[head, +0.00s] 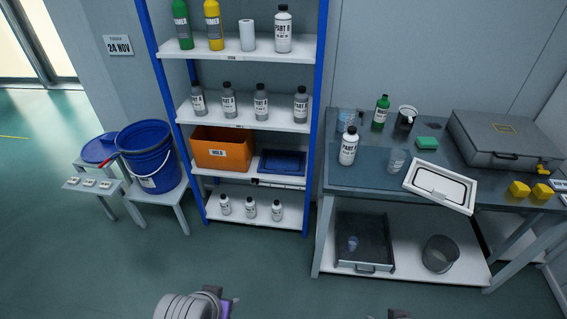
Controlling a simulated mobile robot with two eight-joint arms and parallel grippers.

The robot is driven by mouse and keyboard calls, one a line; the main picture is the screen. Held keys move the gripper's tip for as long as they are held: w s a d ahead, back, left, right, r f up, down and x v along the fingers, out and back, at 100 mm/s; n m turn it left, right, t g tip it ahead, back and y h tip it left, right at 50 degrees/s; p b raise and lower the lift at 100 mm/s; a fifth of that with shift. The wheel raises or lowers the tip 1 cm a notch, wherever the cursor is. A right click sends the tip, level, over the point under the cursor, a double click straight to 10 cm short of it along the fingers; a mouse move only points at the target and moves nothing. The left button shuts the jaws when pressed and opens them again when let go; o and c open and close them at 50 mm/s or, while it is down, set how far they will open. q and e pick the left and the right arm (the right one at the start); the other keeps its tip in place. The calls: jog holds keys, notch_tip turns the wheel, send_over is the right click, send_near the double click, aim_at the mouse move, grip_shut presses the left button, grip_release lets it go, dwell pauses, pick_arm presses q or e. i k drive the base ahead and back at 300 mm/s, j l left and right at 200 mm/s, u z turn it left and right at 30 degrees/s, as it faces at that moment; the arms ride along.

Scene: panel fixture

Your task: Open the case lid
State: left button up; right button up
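A flat dark grey case (510,138) lies on the right end of the workbench, with its lid shut. A small yellow-edged label is on the lid. My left arm ends at the bottom edge of the view, and part of my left gripper (226,306) shows there, far from the case. Only a small dark piece of my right gripper (398,314) shows at the bottom edge. The fingers of both are too hidden to judge.
The workbench (445,152) also holds a white-framed panel (440,187) overhanging its front edge, a white bottle (348,147), a green bottle (381,112), cups, a green sponge (428,142) and yellow blocks (529,191). A blue-posted shelf (240,117) stands left. The floor in front is clear.

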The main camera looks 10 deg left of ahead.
aim_at(494, 133)
jog(key=z, duration=1.4)
jog(key=i+l, duration=0.1)
jog(key=i, duration=0.55)
jog(key=i+u, duration=0.15)
jog(key=i, duration=0.45)
jog(key=i+l, duration=0.25)
jog(key=i, duration=0.4)
